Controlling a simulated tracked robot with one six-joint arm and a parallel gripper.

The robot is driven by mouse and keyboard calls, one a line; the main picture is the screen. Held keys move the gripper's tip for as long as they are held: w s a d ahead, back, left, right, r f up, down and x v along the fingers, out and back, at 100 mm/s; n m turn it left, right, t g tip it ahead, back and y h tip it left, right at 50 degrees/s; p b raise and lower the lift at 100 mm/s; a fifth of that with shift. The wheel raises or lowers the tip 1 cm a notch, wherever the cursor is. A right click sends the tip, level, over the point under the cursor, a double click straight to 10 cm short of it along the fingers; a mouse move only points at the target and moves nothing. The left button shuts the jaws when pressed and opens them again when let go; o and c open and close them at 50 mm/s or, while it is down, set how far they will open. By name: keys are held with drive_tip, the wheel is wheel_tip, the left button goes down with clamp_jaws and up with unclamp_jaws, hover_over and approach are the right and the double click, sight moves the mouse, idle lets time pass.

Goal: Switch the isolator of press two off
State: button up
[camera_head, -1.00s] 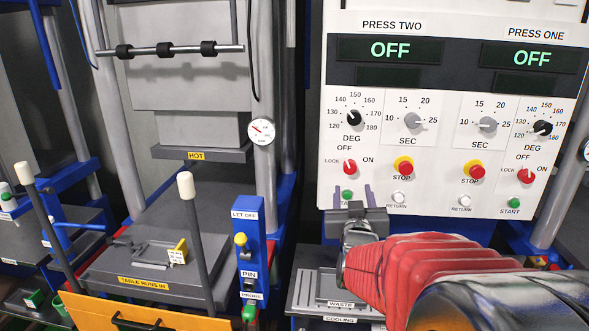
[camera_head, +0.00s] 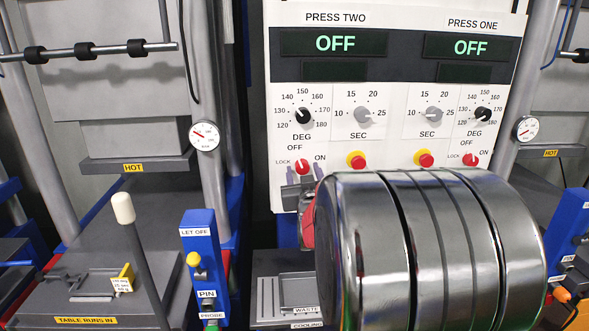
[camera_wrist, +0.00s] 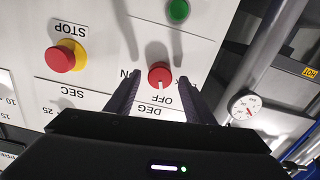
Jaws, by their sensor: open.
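The isolator of press two is a red knob (camera_head: 303,167) with a white mark, low on the white control panel (camera_head: 283,193). Its mark points up at the OFF label. In the wrist view the same knob (camera_wrist: 159,75) shows upside down, its mark towards OFF. My gripper (camera_head: 304,172) is open, with one finger to each side of the knob. In the wrist view my gripper (camera_wrist: 159,76) has the knob between its fingertips; I cannot tell whether they touch it. The ON label is partly covered there. The press two display (camera_head: 335,43) reads OFF.
The press one isolator (camera_head: 470,160) is farther right. A red stop button (camera_head: 358,161) on yellow is close by, and a green button (camera_wrist: 178,10) is near in the wrist view. A gauge (camera_head: 204,136) and a blue PIN post (camera_head: 203,260) stand left.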

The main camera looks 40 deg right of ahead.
drive_tip(key=shift+w+d, duration=0.35)
drive_tip(key=shift+w, duration=0.15)
drive_tip(key=shift+c, duration=0.5)
drive_tip(key=c, duration=0.9)
